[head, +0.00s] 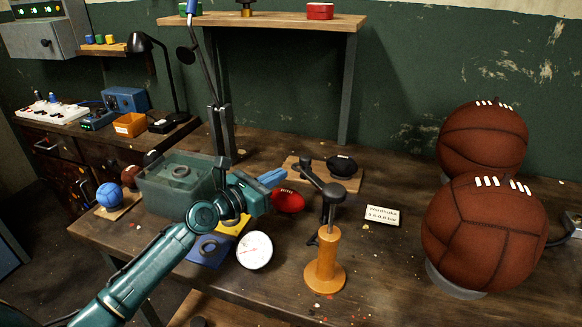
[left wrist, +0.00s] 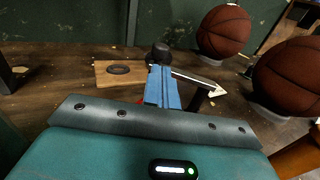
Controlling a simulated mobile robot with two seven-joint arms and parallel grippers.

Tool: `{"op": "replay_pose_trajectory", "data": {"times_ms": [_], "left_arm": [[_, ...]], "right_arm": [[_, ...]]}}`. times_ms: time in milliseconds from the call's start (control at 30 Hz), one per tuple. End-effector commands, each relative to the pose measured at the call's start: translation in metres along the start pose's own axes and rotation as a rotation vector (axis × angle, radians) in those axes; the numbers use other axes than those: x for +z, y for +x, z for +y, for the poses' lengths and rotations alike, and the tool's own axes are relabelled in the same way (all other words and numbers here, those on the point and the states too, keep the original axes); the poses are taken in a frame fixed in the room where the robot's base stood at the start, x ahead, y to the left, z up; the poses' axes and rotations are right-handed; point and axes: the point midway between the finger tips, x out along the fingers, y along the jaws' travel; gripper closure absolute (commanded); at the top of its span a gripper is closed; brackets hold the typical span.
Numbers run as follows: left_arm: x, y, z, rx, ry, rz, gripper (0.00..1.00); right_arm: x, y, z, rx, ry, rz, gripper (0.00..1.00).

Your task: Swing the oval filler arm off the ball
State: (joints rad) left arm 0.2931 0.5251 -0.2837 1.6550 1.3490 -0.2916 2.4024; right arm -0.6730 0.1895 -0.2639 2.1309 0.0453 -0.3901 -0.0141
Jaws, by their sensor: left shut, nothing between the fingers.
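The dark filler arm (head: 322,182) is a bar on a black post (head: 327,212) near the middle of the bench. It also shows in the left wrist view (left wrist: 196,79), just right of my fingers. A small red oval ball (head: 288,201) with white lacing lies left of the post; only a red sliver shows in the left wrist view (left wrist: 139,101). My left gripper (head: 274,178) has its blue fingers shut and empty, above the red ball and left of the bar. Whether fingers and bar touch, I cannot tell. My right gripper is not in view.
A wooden pump-like post (head: 326,262) and round white gauge (head: 254,250) stand in front. A board (head: 308,171) with a black knob (head: 342,165) lies behind.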

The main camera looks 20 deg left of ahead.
Motion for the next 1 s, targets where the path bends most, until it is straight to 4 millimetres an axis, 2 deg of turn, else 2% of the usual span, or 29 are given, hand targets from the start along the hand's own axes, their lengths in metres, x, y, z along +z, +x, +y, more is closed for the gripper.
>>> {"op": "replay_pose_trajectory", "data": {"times_ms": [100,333,767,1000], "left_arm": [[0.0,0.024,0.0,0.0,0.001,-0.002,1.0],[0.0,0.049,0.0,0.001,0.001,-0.001,1.0],[-0.001,0.053,0.0,0.001,0.001,0.0,1.0],[-0.004,0.05,0.007,-0.018,0.002,-0.001,1.0]], "right_arm": [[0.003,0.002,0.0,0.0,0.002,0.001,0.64],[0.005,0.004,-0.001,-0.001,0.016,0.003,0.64],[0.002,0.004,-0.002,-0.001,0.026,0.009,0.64],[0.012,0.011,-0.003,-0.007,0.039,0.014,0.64]]}}
